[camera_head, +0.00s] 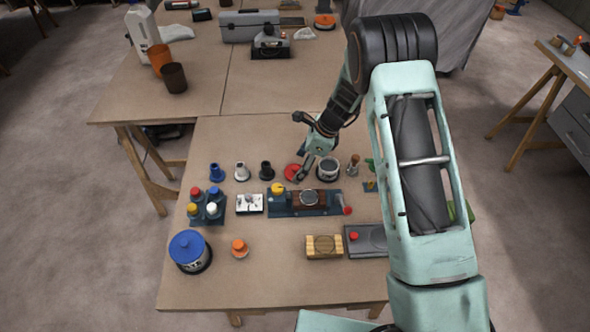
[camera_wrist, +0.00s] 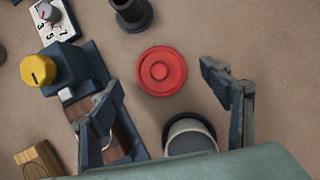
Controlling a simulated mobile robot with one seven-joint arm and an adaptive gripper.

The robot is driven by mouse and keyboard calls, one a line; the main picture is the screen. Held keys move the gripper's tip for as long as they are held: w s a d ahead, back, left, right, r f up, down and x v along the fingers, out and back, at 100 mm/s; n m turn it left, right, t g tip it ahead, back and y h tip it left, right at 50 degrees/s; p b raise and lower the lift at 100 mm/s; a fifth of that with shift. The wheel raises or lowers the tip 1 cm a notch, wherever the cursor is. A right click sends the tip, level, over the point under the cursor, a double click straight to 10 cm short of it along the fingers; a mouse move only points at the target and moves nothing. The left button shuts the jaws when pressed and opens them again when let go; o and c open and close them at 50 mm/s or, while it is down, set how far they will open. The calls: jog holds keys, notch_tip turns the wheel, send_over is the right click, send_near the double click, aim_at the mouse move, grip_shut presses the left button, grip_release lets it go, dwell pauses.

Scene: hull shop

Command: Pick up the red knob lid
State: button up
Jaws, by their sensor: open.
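The red knob lid (camera_wrist: 161,71) is a round red disc with a raised round knob, lying on the brown tabletop in the wrist view. In the head view the red lid (camera_head: 292,172) shows just left of my gripper (camera_head: 306,171), partly hidden by it. My gripper (camera_wrist: 168,105) is open, with one finger at the left and one at the right in the wrist view. The lid lies ahead of and between the fingertips, apart from both. Nothing is held.
A dark flanged cylinder (camera_wrist: 131,12) stands beyond the lid. A block with a yellow knob (camera_wrist: 38,70) is at the left. Tabletop right of the lid (camera_wrist: 260,45) is clear.

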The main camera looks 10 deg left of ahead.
jog(key=shift+x, duration=0.85)
jog(key=c, duration=1)
jog(key=shift+r, duration=0.1)
jog(key=shift+c, duration=0.2)
